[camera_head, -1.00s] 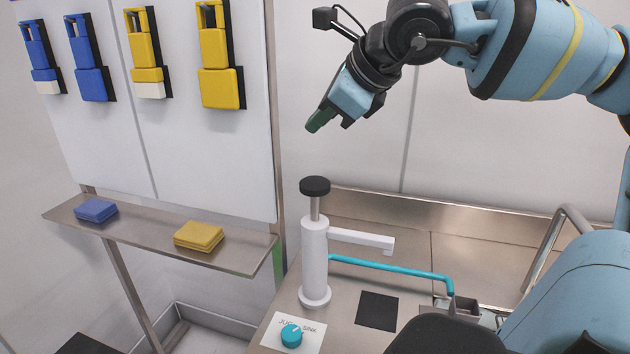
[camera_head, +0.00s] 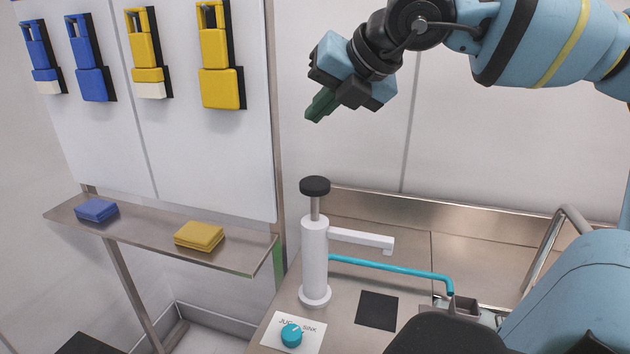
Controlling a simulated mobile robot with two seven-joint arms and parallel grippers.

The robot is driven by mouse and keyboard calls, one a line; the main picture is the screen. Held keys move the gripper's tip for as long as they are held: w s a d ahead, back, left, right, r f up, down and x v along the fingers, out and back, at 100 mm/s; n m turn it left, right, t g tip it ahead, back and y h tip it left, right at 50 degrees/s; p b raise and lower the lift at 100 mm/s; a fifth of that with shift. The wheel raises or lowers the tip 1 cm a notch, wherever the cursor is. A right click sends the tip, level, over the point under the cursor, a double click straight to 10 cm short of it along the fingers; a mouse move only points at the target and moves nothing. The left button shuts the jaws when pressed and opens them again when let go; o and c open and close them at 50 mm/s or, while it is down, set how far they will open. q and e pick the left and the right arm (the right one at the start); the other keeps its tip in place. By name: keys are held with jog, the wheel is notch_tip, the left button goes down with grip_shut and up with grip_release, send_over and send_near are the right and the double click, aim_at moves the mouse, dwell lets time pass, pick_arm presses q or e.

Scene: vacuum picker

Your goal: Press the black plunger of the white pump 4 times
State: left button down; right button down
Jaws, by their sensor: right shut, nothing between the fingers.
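The white pump (camera_head: 314,262) stands upright on the steel counter. Its black plunger (camera_head: 314,186) sits on top of a grey rod that shows above the white body, so the plunger is raised. A white spout points right from the body. My right gripper (camera_head: 318,107) is shut and empty, with its dark green fingertips pointing down and left. It is above the plunger in the picture, with a clear gap between them. My left gripper is not in view.
A cyan tube (camera_head: 395,271) runs right from behind the pump. A cyan knob (camera_head: 291,334) on a white label and a black square (camera_head: 377,310) lie near the pump's base. A steel shelf (camera_head: 150,233) holds a blue pad (camera_head: 96,210) and a yellow pad (camera_head: 199,236).

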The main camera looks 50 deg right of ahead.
aim_at(320, 184)
jog(key=shift+m, duration=0.4)
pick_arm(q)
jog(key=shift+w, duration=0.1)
